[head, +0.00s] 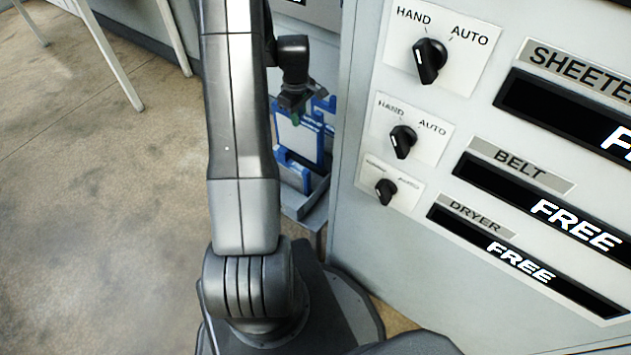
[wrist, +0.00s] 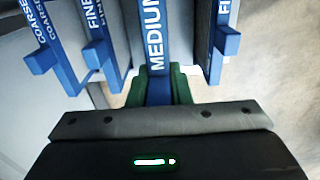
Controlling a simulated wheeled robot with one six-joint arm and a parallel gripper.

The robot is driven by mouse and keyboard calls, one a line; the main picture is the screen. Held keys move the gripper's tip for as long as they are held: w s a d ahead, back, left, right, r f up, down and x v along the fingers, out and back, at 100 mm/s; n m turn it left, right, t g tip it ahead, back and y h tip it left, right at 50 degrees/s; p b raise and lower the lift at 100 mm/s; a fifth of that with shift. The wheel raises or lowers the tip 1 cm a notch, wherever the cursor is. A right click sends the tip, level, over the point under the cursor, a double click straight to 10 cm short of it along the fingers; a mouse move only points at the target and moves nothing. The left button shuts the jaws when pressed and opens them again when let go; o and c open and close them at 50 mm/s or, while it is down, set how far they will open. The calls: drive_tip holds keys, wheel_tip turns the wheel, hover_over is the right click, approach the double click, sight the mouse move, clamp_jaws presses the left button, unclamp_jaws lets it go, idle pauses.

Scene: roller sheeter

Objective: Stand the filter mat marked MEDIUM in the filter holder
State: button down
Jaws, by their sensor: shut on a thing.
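In the wrist view my gripper (wrist: 161,88) is shut, its green fingertips on either side of the blue edge of the filter mat marked MEDIUM (wrist: 156,40). The mat's label runs along that edge. In the head view my gripper (head: 294,114) is small and partly dark, over blue-framed mats with pale faces beside the grey cabinet. Which of those is the MEDIUM mat is hard to tell there. A grey tray-like stand (head: 314,200) shows below them; I cannot tell whether it is the filter holder. The mat's lower end is hidden.
In the wrist view a mat marked FINE (wrist: 96,25) and one marked COARSE (wrist: 42,28) stand left of MEDIUM. Another blue edge (wrist: 223,45) is close on the right. The control cabinet (head: 345,190) stands right of my arm; open floor (head: 100,210) lies left.

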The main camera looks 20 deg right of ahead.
sight(302, 140)
drive_tip(key=shift+s+d, duration=0.2)
drive_tip(key=shift+s, duration=0.2)
drive_tip(key=shift+f+b, duration=1.2)
drive_tip(key=shift+f, duration=3.6)
drive_tip(key=shift+f, duration=0.2)
drive_tip(key=c, duration=1.3)
unclamp_jaws()
